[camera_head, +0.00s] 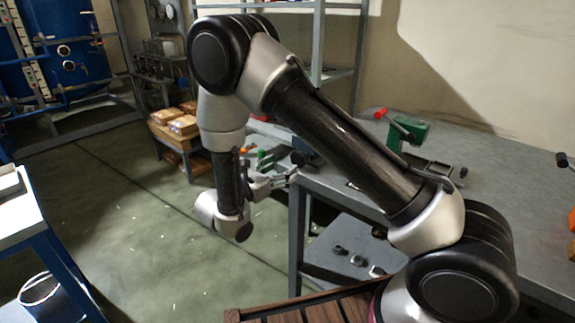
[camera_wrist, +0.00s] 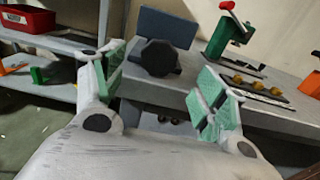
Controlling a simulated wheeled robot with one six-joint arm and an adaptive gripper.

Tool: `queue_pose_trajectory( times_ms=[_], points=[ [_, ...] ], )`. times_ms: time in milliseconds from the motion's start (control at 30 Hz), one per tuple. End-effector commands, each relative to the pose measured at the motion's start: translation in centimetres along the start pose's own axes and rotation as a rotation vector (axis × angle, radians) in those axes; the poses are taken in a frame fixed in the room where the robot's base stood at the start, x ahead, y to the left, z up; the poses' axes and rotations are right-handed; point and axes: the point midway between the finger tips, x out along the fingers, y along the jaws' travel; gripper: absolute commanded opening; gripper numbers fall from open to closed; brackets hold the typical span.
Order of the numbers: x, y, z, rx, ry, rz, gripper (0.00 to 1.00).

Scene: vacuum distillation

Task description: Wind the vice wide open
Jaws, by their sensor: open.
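The vice (camera_wrist: 168,25) is a dark blue-grey block at the bench's front edge in the wrist view. A black faceted knob (camera_wrist: 160,57) on its front faces my gripper. My gripper (camera_wrist: 160,72) is open, with green pads on both fingers. The knob appears between the fingertips but beyond them, and I see no contact. In the head view my gripper (camera_head: 277,173) is beside the bench corner, close to the knob (camera_head: 298,158). The vice (camera_head: 308,146) is partly hidden there by my arm, and its jaw gap cannot be made out.
The grey bench (camera_head: 500,200) carries a green device with a red-tipped handle (camera_head: 408,131). Several brass-coloured pieces (camera_wrist: 257,86) lie on the bench near it. A shelf with a red bin (camera_wrist: 28,18) stands at left. Open floor (camera_head: 150,220) lies left of the bench.

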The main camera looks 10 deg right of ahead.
Motion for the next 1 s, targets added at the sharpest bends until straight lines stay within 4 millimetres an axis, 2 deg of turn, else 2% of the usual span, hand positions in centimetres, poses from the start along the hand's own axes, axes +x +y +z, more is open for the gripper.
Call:
queue_pose_trajectory(
  times_ms=[433,600,833,1000],
  points=[
    [6.5,-0.1,0.0,0.0,0.0,-0.002,0.72],
    [7.5,0.0,0.0,0.0,0.0,0.0,0.72],
    [7.5,0.0,0.0,0.0,0.0,0.001,0.72],
    [7.5,0.0,0.0,-0.001,0.0,0.001,0.41]
  ],
)
